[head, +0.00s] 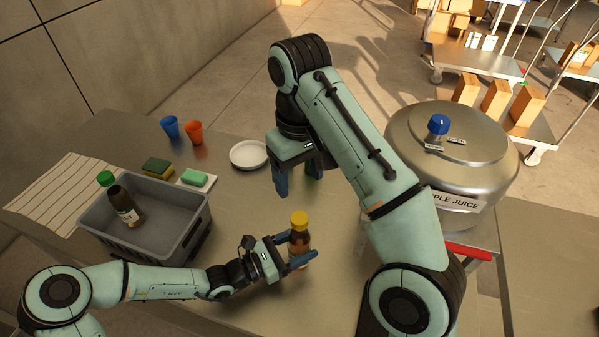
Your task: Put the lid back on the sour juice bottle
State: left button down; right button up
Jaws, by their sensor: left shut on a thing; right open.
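A small brown bottle (299,244) with a yellow lid (299,219) on top stands upright at the middle front of the metal table. My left gripper (300,262) is shut on its lower body from the left. My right gripper (297,182) is open above the table, behind the bottle and apart from it. A small dark green thing (314,174) shows by its right finger, partly hidden; I cannot tell what it is. Another brown bottle (124,204) with a green lid (105,178) leans in the grey crate. No label naming sour juice is readable.
The grey crate (163,245) stands at left, with sponges (157,167), a white dish (249,154), blue cup (170,126) and orange cup (194,132) behind it. A large steel juice vessel (462,170) with a blue knob stands right. My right arm crosses the middle.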

pick_arm(q)
jog(key=shift+c, duration=0.5)
grip_release()
jog(key=shift+a, duration=0.1)
jog(key=v, duration=1.3)
jog(key=shift+s, duration=0.15)
jog(key=shift+a, duration=0.1)
